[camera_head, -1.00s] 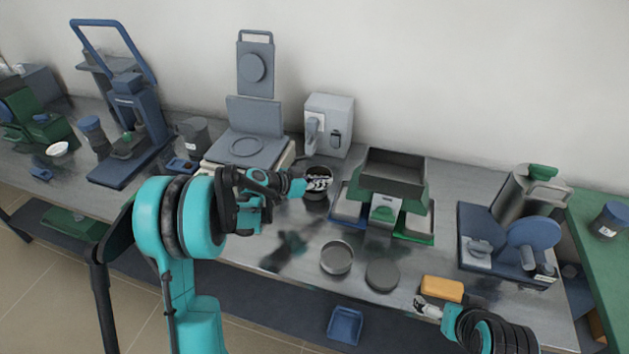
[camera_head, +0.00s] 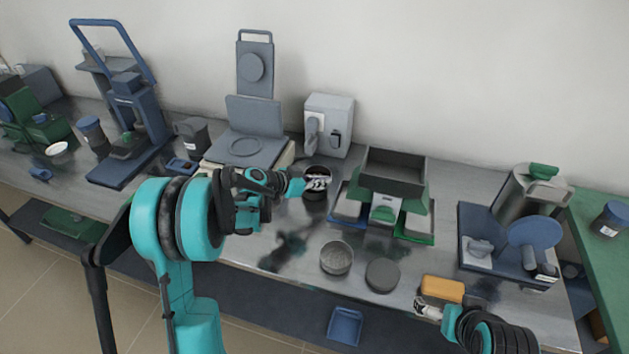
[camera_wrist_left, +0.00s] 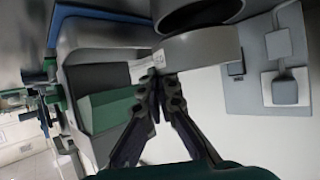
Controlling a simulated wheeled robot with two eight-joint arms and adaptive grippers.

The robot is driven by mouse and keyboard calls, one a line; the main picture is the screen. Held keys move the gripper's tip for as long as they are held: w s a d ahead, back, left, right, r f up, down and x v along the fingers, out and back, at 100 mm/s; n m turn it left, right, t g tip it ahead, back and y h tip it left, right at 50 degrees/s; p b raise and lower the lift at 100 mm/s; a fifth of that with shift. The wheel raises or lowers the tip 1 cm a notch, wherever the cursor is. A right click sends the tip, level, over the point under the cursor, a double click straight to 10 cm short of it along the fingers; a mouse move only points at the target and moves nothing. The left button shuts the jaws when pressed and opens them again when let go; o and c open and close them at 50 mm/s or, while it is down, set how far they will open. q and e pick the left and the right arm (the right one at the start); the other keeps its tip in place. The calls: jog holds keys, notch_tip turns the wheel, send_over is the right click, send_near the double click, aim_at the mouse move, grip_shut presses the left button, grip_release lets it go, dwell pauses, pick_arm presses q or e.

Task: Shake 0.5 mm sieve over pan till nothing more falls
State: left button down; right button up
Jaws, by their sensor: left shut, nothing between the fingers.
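A round grey dish-like ring with a grainy top (camera_head: 336,258) sits on the bench, apparently the sieve. A flat dark disc (camera_head: 382,275) lies just right of it; I cannot tell whether it is the pan or a lid. My left gripper (camera_head: 318,183) is shut and empty at a dark cup (camera_head: 316,169) behind the ring. In the left wrist view its fingertips (camera_wrist_left: 160,82) meet close to a grey cylinder (camera_wrist_left: 205,50) with a white label; contact is unclear. My right gripper (camera_head: 427,308) is low by the bench's front edge, its fingers too small to read.
An orange block (camera_head: 442,289) lies beside the right gripper. A hopper-like device (camera_head: 393,172) with side trays stands right of the cup. A balance (camera_head: 246,150) and a white box (camera_head: 329,122) stand behind. A blue bin (camera_head: 345,325) sits below the bench edge.

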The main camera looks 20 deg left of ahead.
pick_arm(q)
jog(key=shift+d, duration=0.15)
dwell(0.3)
jog(key=shift+a, duration=1.2)
jog(key=d, duration=0.2)
jog(key=shift+d, duration=0.3)
jog(key=shift+a, duration=0.15)
jog(key=shift+a+r+p, duration=0.2)
jog(key=shift+r+p, duration=0.2)
jog(key=shift+r, duration=0.25)
jog(key=shift+a+r+p, duration=0.25)
jog(key=shift+r+p, duration=0.15)
jog(key=shift+r, duration=0.3)
jog(key=shift+a+r+p, duration=0.2)
jog(key=shift+r+p, duration=0.2)
jog(key=shift+r, duration=0.25)
jog(key=shift+d, duration=0.1)
